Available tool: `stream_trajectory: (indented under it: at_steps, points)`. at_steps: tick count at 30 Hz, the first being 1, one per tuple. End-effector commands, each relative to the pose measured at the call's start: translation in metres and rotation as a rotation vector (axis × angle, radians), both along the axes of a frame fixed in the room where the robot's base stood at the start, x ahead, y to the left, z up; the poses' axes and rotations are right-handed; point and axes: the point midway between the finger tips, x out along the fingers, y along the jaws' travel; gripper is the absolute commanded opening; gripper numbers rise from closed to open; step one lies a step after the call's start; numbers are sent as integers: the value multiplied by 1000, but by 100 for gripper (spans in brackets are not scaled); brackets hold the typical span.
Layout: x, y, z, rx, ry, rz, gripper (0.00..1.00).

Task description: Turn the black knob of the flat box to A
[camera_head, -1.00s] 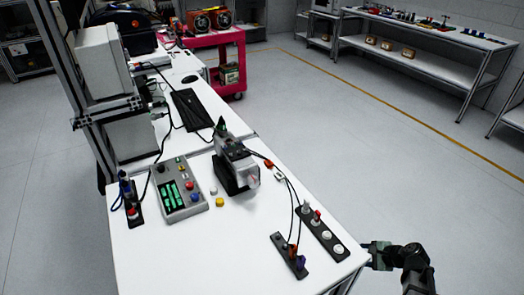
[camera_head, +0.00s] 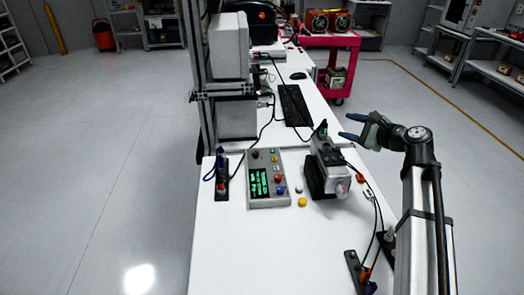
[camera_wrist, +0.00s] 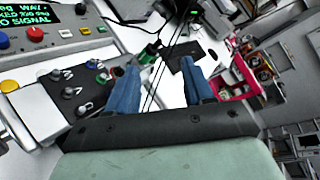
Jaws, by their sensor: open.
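The flat grey box (camera_head: 284,160) with a green screen and coloured buttons lies on the white table, left of the grey motor unit. Its black knob (camera_head: 256,154) sits at the far left corner, above the screen; its pointing direction is too small to read. In the wrist view the knob (camera_wrist: 80,8) shows near the top left edge. My gripper (camera_head: 351,127) is open and empty, above the table's right side, beyond and to the right of the motor unit, apart from the box. Its blue fingers (camera_wrist: 160,66) are spread in the wrist view.
The grey motor unit (camera_head: 328,165) stands between the box and my arm. A yellow button (camera_head: 302,202) lies in front of it. A black strip with plugs (camera_head: 222,180) lies left of the box. Cables cross the table; its front left area is clear.

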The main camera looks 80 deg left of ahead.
Motion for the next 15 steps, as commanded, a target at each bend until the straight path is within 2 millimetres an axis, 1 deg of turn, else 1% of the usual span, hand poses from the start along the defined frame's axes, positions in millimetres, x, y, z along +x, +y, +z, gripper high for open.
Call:
stream_trajectory:
  at_steps: [1,2,3,5,6,12,15]
  points:
    - [-27,13,6,13,-88,59,52]
    - [-40,18,7,20,-150,94,52]
    - [-59,24,5,27,-238,144,52]
    - [-84,31,1,40,-382,226,52]
    - [-101,35,-3,49,-482,285,52]
    - [-173,48,-20,101,-973,616,52]
    - [-204,50,-24,127,-1199,796,52]
